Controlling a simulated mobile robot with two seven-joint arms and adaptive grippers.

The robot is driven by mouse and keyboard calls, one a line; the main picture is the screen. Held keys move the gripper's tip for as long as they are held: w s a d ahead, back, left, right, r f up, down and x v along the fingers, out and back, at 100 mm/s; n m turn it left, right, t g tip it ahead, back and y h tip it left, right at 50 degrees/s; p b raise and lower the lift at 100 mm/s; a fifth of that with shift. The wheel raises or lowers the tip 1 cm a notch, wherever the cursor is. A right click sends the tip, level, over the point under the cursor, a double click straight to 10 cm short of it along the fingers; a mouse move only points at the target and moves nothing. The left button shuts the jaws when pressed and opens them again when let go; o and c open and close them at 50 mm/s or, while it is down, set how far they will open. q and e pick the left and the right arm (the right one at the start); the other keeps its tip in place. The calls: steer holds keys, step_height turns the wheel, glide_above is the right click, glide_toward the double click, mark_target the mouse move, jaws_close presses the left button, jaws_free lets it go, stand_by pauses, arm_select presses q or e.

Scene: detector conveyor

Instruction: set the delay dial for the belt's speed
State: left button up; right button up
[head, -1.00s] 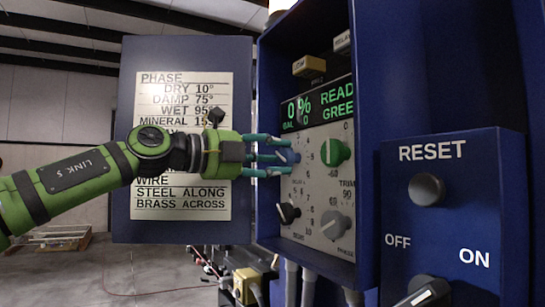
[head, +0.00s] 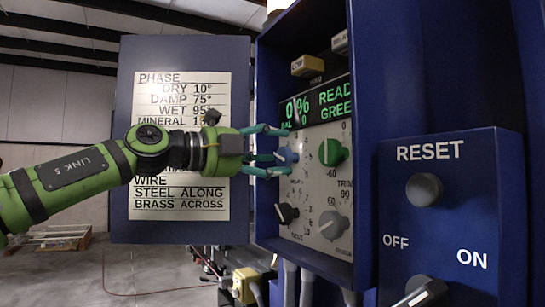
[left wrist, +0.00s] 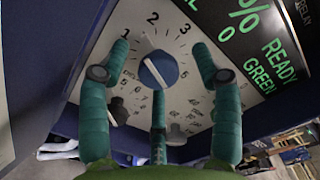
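A blue dial (head: 287,156) with a white line sits on the pale panel (head: 318,200) inside the blue cabinet. In the left wrist view the dial (left wrist: 158,70) has the numbers 1, 2 and 3 around its upper side. I cannot read its name, so I cannot tell whether it is the delay dial. My left gripper (head: 284,151) is open. Its three teal fingers stand spread around the dial, with visible gaps to it in the left wrist view. My right gripper is not in view.
A green knob (head: 333,152), a black knob (head: 287,213) and a grey knob (head: 333,224) share the panel. The display (head: 317,102) reads 0% and READY GREEN. A hinged door with a phase chart (head: 180,200) stands left, behind my arm. A RESET button box (head: 450,225) juts out right.

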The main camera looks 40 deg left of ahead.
arm_select(q)
steer(key=shift+s+f, duration=0.1)
steer(key=shift+f, duration=0.05)
steer(key=v, duration=1.1)
steer(key=shift+s, duration=0.35)
